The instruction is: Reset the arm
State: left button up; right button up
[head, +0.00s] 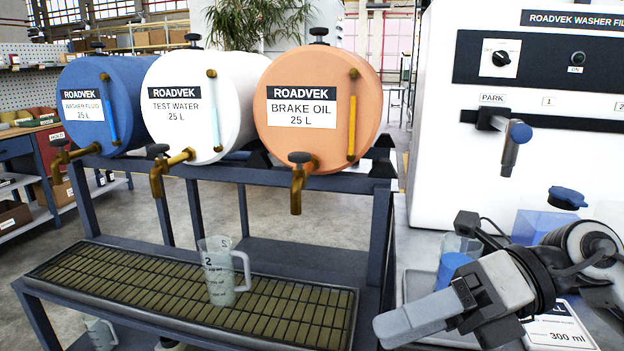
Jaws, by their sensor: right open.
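My right gripper (405,320) reaches in from the right, over the bench beside the washer filler machine (455,190). It is open, nothing shows between its fingers, and one finger largely hides the other. The machine has a short spout arm (510,150) with a blue knob, which hangs below the PARK label (492,98). The gripper is below and apart from this spout arm. My left gripper is not in view.
A blue-capped container (545,220) and a clear cup with a blue part (458,262) stand close behind my right gripper. A 300 ml card (562,328) lies beneath. At left, a rack holds three drums above a grate (120,290) with a measuring jug (220,270).

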jog(key=w+d+f+m+t+h, duration=0.1)
jog(key=w+f+m+t, duration=0.35)
jog(key=m+t, duration=0.8)
jog(key=w+d+f+m+t+h, duration=0.1)
jog(key=w+f+m+t, duration=0.35)
jog(key=m, duration=1.25)
jog(key=s+d+f+m+g+h, duration=0.1)
jog(key=s+f+m+g+h, duration=0.1)
jog(key=s+f+m+h, duration=0.2)
jog(key=s+d+f+m+g+h, duration=0.1)
jog(key=s+f+m+g+h, duration=0.2)
jog(key=f, duration=1.7)
jog(key=s+m+h, duration=0.1)
jog(key=s+m, duration=0.3)
jog(key=s, duration=0.3)
jog(key=shift+d+f+h, duration=0.35)
jog(key=shift+f+h, duration=0.05)
jog(key=shift+m, duration=0.25)
